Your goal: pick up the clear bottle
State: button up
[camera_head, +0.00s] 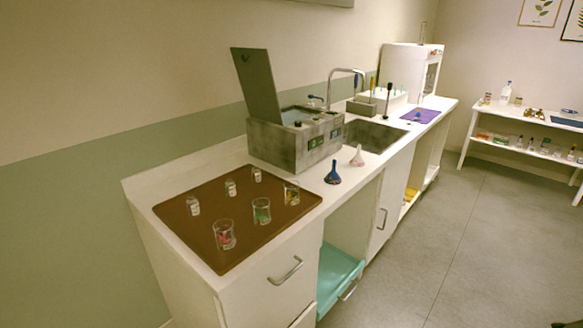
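Three small clear bottles stand upright in a row on the brown mat: a near one (194,207), a middle one (231,188) and a far one (257,175). They have pale labels, too small to read. A taller clear bottle (506,93) stands on the white shelf table at the far right. I cannot tell which of these is the task's clear bottle. My gripper is not in view.
The brown mat (183,232) also holds three glass beakers (225,236) in front of the bottles. A grey device with a raised lid (293,140) stands behind the mat. The floor (470,250) is clear.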

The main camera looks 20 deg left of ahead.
aim_at(194, 210)
jog(key=i+l+u, duration=0.1)
jog(key=u, duration=0.3)
jog(key=i+l+u, duration=0.15)
jog(key=u, duration=0.25)
jog(key=i+l+u, duration=0.15)
jog(key=u, duration=0.3)
jog(key=l+u, duration=0.2)
jog(key=u, duration=0.2)
jog(key=i+l+u, duration=0.1)
jog(key=l+u, duration=0.15)
jog(key=u, duration=0.15)
jog(key=l+u, duration=0.2)
jog(key=l, duration=0.45)
jog(key=l+u, duration=0.15)
jog(key=l, duration=0.55)
jog(key=l+u, duration=0.2)
jog(key=l, duration=0.5)
jog(key=k+l+u, duration=0.2)
jog(key=l, duration=1.05)
